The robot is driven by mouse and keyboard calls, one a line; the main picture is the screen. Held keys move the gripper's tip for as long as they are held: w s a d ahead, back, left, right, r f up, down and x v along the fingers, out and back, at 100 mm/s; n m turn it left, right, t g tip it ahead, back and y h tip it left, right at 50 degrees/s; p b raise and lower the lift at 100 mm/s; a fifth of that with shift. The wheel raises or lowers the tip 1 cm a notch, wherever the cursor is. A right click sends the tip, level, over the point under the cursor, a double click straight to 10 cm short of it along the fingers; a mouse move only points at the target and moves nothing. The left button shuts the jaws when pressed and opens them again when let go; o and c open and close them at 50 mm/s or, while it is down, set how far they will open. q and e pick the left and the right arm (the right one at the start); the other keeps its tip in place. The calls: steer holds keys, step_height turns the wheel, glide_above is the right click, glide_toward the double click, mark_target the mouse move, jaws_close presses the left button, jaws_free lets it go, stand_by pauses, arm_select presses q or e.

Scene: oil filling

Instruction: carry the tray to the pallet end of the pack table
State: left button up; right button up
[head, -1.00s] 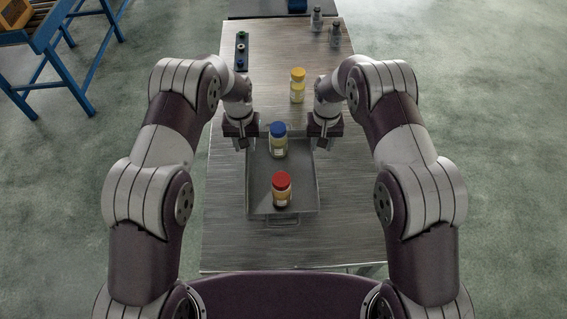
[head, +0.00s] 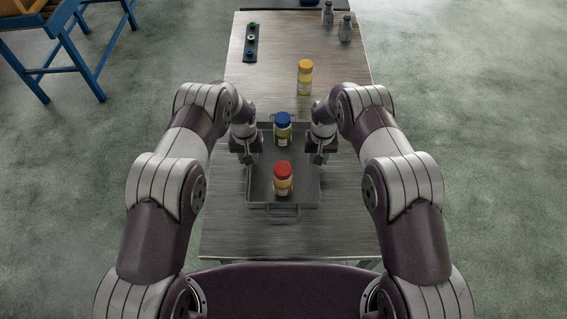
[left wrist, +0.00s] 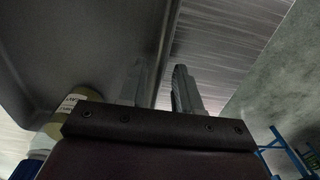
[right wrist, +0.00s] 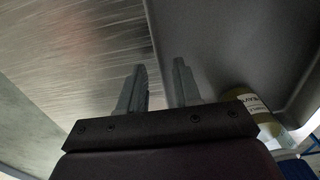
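The grey metal tray (head: 308,197) lies on the pack table (head: 230,232). A blue-capped bottle (head: 282,130) stands at its far end and a red-capped bottle (head: 283,180) near its front. My left gripper (head: 242,157) is at the tray's left wall. In the left wrist view its open fingers (left wrist: 160,82) sit on either side of that wall, with a visible gap. My right gripper (head: 319,157) is at the right wall. In the right wrist view its open fingers (right wrist: 160,80) straddle that wall in the same way. Whether any finger touches is unclear.
A yellow-capped bottle (head: 305,78) stands on the table beyond the tray. A dark strip with small round parts (head: 251,42) lies at the far left. Two grey bottles (head: 345,27) stand far right. A blue-framed stand (head: 75,45) is off to the left.

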arm_select(q)
steer(key=shift+s+a+f, duration=0.15)
steer(key=shift+f, duration=0.5)
arm_select(e)
steer(key=shift+s+a+f, duration=0.1)
steer(key=shift+a+f, duration=0.05)
steer(key=shift+f, duration=0.45)
arm_select(q)
jaws_close()
arm_select(e)
jaws_close()
